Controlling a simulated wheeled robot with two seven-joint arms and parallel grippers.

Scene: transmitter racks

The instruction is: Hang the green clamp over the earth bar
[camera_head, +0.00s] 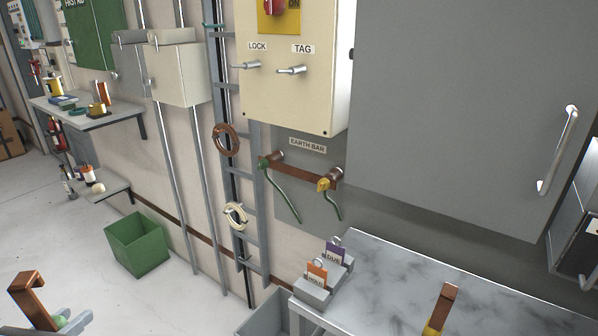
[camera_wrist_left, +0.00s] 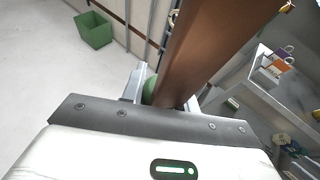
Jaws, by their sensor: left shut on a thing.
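The green clamp is a copper hook (camera_head: 32,298) with a green part (camera_head: 60,320) at its lower end, at the bottom left of the head view. My left gripper (camera_head: 66,323) is shut on it and holds it upright, well to the left of the earth bar. In the left wrist view the copper strip (camera_wrist_left: 205,45) rises large between the fingers, with some green (camera_wrist_left: 150,88) beside it. The earth bar (camera_head: 308,172) is a copper bar under the EARTH BAR label, with green cables below its ends. My right gripper is not in view.
A copper and yellow clamp (camera_head: 440,308) stands on the marble-topped table (camera_head: 395,285). A rack there holds orange and purple tags (camera_head: 317,273). A green bin (camera_head: 138,243) sits on the floor. A large grey door (camera_head: 450,110) is right of the bar.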

